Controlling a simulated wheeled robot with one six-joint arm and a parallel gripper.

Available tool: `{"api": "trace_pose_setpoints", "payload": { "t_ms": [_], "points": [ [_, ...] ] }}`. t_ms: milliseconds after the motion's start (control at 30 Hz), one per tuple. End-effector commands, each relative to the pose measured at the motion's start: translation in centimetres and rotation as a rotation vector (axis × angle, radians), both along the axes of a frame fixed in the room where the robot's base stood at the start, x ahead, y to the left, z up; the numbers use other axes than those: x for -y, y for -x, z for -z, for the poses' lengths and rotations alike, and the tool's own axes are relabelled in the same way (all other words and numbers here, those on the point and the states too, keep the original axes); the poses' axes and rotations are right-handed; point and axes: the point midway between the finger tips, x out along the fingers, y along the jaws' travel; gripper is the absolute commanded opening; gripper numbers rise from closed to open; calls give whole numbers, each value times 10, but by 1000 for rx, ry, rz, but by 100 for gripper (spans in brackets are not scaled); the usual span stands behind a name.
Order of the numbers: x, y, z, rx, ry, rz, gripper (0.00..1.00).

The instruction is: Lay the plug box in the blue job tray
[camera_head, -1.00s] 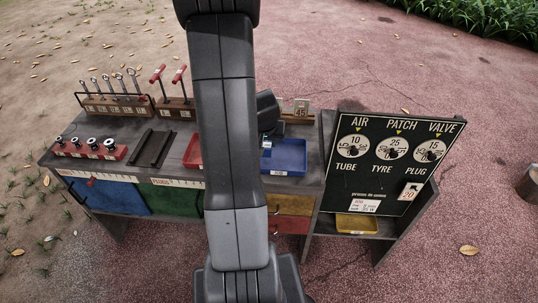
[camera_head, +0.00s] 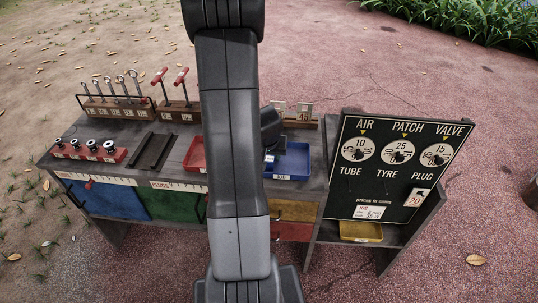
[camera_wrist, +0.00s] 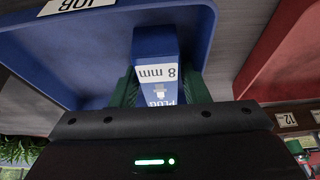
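The plug box (camera_wrist: 157,45) is blue with a white label reading "8 mm" and "PLUG". My gripper (camera_wrist: 158,88) has its green fingers against both sides of it. The blue job tray (camera_head: 294,160) is on the bench top, right of my arm; its wall and JOB label also show in the wrist view (camera_wrist: 85,4). In the head view a small part of the box (camera_head: 269,158) shows beside my dark wrist, over the tray's left part. I cannot tell whether the box touches the tray floor.
A red tray (camera_head: 193,155) stands just left of the blue one, partly behind my arm. A rack with tags (camera_head: 303,122) is behind the tray. The price board (camera_head: 390,170) stands at the right, with a yellow tray (camera_head: 361,232) below it. Tool racks fill the bench's left.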

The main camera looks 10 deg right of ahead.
Motion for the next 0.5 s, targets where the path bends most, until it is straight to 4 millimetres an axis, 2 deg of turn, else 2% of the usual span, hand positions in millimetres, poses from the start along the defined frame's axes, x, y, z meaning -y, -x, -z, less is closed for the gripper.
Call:
{"api": "trace_pose_setpoints", "payload": {
  "t_ms": [233, 500],
  "points": [
    [0, 0, -5, -1, -1, 1, 41],
    [-5, 18, -56, 4, 0, 1, 41]
  ]
}}
